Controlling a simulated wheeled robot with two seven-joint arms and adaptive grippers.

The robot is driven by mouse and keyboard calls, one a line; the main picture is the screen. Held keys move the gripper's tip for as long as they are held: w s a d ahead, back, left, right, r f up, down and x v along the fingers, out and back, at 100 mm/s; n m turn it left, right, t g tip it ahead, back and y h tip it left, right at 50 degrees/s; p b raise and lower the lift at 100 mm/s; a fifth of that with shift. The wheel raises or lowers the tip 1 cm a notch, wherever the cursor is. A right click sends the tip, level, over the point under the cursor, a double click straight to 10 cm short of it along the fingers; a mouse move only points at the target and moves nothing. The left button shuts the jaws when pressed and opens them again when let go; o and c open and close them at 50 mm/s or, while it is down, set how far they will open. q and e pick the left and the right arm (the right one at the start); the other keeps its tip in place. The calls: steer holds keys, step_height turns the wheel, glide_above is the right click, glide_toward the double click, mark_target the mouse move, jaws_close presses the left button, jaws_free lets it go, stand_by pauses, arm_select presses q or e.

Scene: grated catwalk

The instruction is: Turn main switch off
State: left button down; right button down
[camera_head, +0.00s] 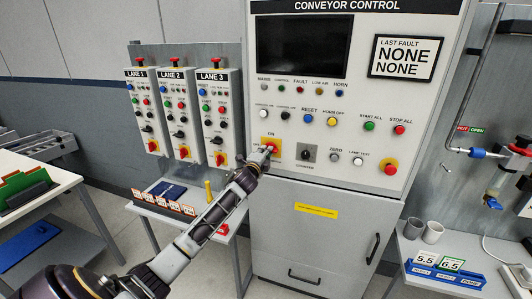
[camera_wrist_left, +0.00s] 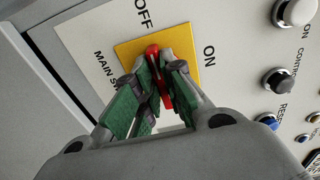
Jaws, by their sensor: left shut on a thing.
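The main switch is a red handle (camera_wrist_left: 165,90) on a yellow plate (camera_wrist_left: 182,45), set in the conveyor control panel. In the left wrist view, OFF is printed above the plate, ON to its right and partly hidden MAIN lettering to its left. The handle lies roughly upright in that view, its red end on the side of the OFF label. My left gripper (camera_wrist_left: 155,88) is shut on the handle, with green-padded fingers on both sides. In the head view, the gripper (camera_head: 265,152) covers part of the yellow plate (camera_head: 266,140). My right gripper is not in view.
A black knob (camera_head: 308,153) sits right of the switch, with several buttons above. A red stop button on yellow (camera_head: 390,168) is farther right. Lane boxes (camera_head: 180,115) hang at left above a small table. A bench with mugs (camera_head: 432,232) stands at right.

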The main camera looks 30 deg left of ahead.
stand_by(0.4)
arm_select(q)
steer(key=c, duration=1.5)
jaws_free()
steer(key=shift+a, duration=0.1)
steer(key=shift+s, duration=0.15)
steer(key=shift+v, duration=5.9)
steer(key=shift+n, duration=0.4)
